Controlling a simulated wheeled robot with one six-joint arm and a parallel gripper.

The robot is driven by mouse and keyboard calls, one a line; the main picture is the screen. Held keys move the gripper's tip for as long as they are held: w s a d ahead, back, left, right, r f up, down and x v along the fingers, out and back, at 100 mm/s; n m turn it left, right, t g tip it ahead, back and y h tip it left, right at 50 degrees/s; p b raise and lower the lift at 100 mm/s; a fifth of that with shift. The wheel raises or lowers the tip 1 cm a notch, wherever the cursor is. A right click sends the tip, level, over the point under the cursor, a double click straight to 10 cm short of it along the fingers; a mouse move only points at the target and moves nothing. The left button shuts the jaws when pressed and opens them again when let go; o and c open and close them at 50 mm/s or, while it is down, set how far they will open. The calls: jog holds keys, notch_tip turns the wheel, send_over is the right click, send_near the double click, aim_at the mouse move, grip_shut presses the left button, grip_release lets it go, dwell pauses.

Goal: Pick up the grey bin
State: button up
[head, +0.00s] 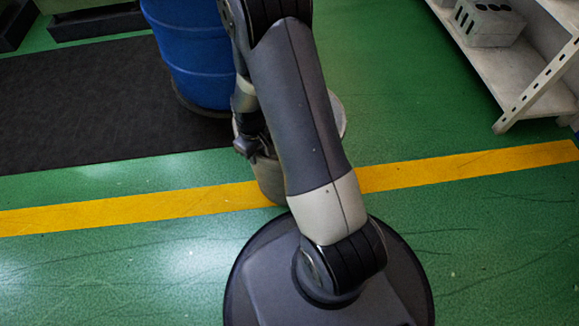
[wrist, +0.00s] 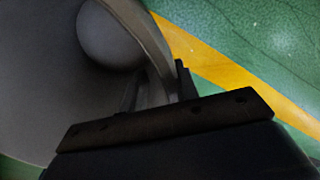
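The grey bin (head: 268,182) stands on the green floor at the yellow line, partly hidden behind my arm in the head view. Its rim also shows right of the arm. In the wrist view the bin's curved grey wall (wrist: 50,90) fills the left side, with a paler round area inside that I cannot identify. My gripper (wrist: 157,90) is at the bin's rim, with one dark finger on the inner side and one on the outer side. The rim runs between them. Whether the fingers press on it is not clear. In the head view my gripper (head: 250,146) is partly hidden.
A blue barrel (head: 195,55) stands just behind and left of the bin. A black mat (head: 80,105) lies at left. A pale shelf (head: 520,75) with a grey block (head: 488,22) stands at upper right. The green floor right of the bin is clear.

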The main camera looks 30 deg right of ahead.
grip_shut()
dwell(1.1)
jog(key=shift+w+r, duration=0.1)
